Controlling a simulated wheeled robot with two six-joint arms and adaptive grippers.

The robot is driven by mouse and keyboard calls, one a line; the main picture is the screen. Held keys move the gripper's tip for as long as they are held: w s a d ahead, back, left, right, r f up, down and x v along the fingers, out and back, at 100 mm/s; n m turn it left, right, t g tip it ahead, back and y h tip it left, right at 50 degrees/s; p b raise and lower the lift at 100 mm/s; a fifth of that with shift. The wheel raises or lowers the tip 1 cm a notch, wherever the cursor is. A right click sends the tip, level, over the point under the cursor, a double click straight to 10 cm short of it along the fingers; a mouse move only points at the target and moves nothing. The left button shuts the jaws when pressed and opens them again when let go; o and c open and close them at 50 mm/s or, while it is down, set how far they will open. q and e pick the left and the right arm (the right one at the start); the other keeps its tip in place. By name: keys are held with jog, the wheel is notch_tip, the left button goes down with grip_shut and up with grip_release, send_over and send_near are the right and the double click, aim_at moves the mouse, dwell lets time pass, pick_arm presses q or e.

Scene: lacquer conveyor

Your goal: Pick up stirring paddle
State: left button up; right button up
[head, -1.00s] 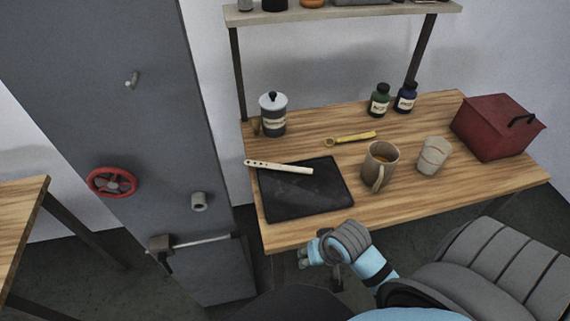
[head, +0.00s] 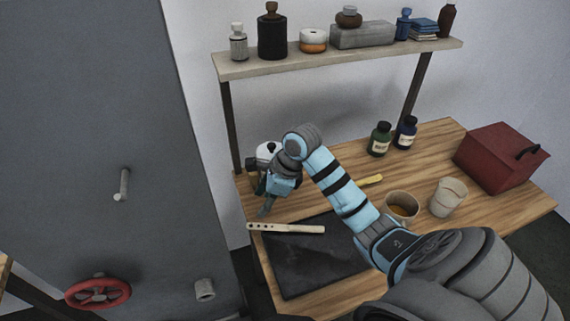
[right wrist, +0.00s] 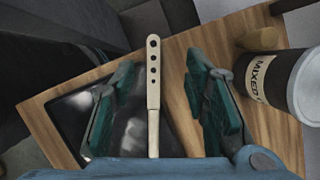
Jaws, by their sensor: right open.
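The stirring paddle (head: 287,228) is a pale flat stick with several holes at its left end. It lies across the far edge of the black slab (head: 310,271), with the holed end over the wood. In the right wrist view the paddle (right wrist: 153,95) runs lengthwise between the fingers, below them. My right gripper (head: 264,208) is open and points down just above the far side of the holed end; in its wrist view the gripper (right wrist: 160,105) has green pads on both sides of the paddle, apart from it. My left gripper is not in view.
A lidded pot labelled "MIXED" (right wrist: 264,80) stands close to the right finger. A mug (head: 402,208), a beige cup (head: 447,197), two bottles (head: 381,139) and a red box (head: 500,158) stand to the right.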

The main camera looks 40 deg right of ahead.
send_near(255, 226)
jog(key=shift+x, duration=1.2)
jog(key=x, duration=0.6)
jog(key=shift+w+f, duration=0.2)
jog(key=shift+w, duration=0.05)
jog(key=shift+s+r, duration=0.15)
jog(key=shift+s, duration=0.05)
jog(key=shift+c, duration=0.6)
jog(key=c, duration=0.3)
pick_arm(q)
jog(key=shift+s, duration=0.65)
pick_arm(e)
grip_shut()
